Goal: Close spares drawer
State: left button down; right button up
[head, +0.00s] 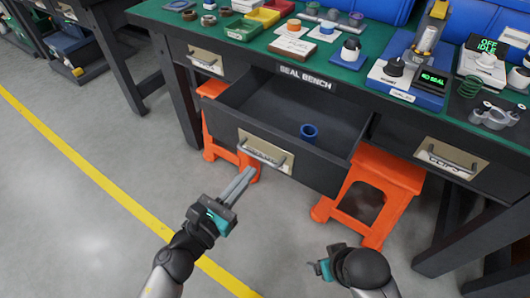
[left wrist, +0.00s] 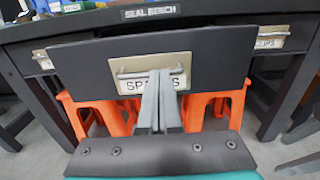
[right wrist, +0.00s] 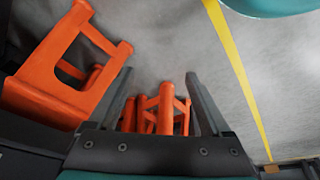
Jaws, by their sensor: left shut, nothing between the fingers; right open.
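The spares drawer (head: 310,157) stands pulled out from the middle of the dark bench. A blue ring-shaped part (head: 309,132) lies inside it. Its front has a pale label plate and a metal handle (head: 263,157); the left wrist view shows the front (left wrist: 215,65) with "SPARES" partly hidden. My left gripper (head: 246,174) is shut and empty, its fingertips pointing at the drawer front just by the handle. I cannot tell whether they touch it. My right gripper (head: 318,268) is low in front of the bench; in the right wrist view its fingers (right wrist: 160,95) are apart and empty.
Orange stools (head: 388,175) stand under the bench at both sides of the drawer. A closed drawer labelled CLIPS (head: 450,160) is at the right, another (head: 206,62) at the left. Parts and devices crowd the green bench top (head: 340,68). The floor in front is clear.

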aim_at(273, 145)
pick_arm(q)
jog(key=x, duration=0.6)
jog(key=shift+w+d, duration=0.2)
jog(key=shift+w, duration=0.05)
jog(key=shift+w+d, duration=0.3)
jog(key=shift+w, duration=0.05)
pick_arm(e)
jog(key=shift+w+r, duration=0.1)
jog(key=shift+r, duration=0.3)
pick_arm(q)
jog(key=shift+w+d, duration=0.1)
jog(key=shift+w, duration=0.05)
pick_arm(e)
jog(key=shift+f, duration=0.1)
